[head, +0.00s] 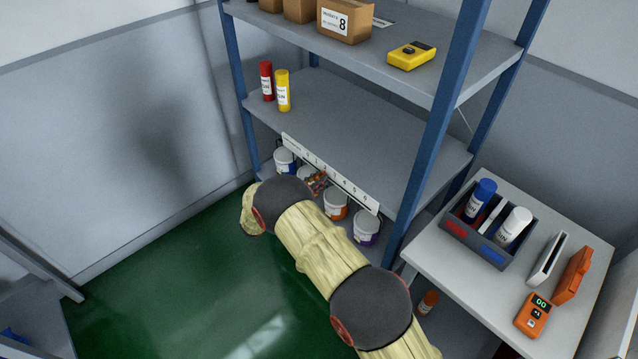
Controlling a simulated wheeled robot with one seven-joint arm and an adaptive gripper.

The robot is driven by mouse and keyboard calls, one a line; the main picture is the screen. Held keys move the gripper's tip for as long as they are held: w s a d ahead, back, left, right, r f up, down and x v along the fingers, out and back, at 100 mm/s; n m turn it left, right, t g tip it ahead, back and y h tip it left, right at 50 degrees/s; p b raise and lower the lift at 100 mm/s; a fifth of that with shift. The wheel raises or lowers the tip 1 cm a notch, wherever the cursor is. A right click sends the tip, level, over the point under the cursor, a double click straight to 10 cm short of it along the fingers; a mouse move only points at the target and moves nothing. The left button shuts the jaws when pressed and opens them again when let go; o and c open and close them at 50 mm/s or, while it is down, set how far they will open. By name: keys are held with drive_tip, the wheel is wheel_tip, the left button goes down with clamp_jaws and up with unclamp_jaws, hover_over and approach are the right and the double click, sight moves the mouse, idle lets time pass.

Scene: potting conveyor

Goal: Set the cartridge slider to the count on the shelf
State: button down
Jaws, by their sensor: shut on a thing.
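A white numbered slider strip (350,188) runs along the front edge of the middle shelf, its numbers rising to 6 at the right. On that shelf (350,135) stand two upright cartridges, one red (266,81) and one yellow (283,91). My gripper (316,183) shows as a small orange-brown shape just below the strip, around its lower numbers. It is shut at the strip, apparently on the slider. My own arm hides much of it, and the slider's exact setting cannot be read.
White pots, including a blue one (285,161), an orange one (335,204) and a purple one (366,228), stand below the strip. A table (432,258) at right holds a divided tray (468,242) with blue and white cartridges. An orange cartridge (427,302) is below. Green floor lies open at left.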

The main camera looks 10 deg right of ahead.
drive_tip(key=c, duration=1.7)
unclamp_jaws()
drive_tip(key=shift+d, duration=0.1)
drive_tip(key=v, duration=1.2)
